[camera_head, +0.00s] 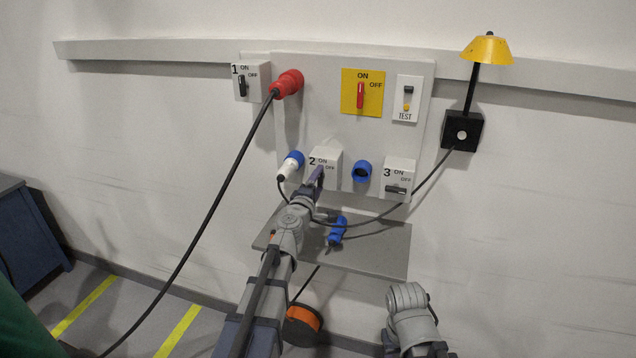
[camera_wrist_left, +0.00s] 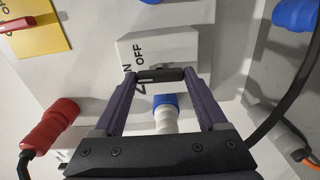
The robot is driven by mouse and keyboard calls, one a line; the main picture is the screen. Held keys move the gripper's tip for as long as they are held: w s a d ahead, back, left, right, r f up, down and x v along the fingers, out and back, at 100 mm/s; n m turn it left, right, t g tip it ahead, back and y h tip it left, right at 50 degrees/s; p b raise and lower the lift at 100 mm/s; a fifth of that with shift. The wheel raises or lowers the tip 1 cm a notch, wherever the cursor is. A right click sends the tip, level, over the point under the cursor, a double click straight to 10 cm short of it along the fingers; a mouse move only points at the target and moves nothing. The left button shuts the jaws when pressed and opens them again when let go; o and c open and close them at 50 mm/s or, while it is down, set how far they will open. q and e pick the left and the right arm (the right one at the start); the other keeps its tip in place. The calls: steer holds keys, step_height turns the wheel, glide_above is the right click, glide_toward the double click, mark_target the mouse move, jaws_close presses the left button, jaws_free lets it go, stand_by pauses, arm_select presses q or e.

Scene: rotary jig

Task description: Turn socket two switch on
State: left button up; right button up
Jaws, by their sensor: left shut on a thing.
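The socket two switch (camera_head: 326,155) is a pale box with a 2 and ON and OFF labels, low on the wall panel. My left gripper (camera_head: 319,172) reaches up to its front and hides its handle there. In the left wrist view, the switch box (camera_wrist_left: 165,50) is ahead, and my left gripper (camera_wrist_left: 162,76) has its fingers on both ends of the dark handle (camera_wrist_left: 160,74). The handle lies left to right there, ON label by its left end. A blue and white plug (camera_head: 290,165) sits at the left of the switch. My right gripper is out of view.
Switch 1 (camera_head: 252,81), a red plug (camera_head: 288,83), the yellow main switch (camera_head: 362,92), a test unit (camera_head: 407,98), a blue socket (camera_head: 361,171) and switch 3 (camera_head: 399,178) are around. A shelf (camera_head: 376,256) with a blue connector (camera_head: 337,230) juts out below.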

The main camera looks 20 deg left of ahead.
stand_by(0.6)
arm_select(q)
steer(key=o, duration=1.3)
steer(key=shift+s, duration=0.15)
steer(key=s, duration=0.7)
steer(key=shift+s+a, duration=0.15)
steer(key=shift+s, duration=0.2)
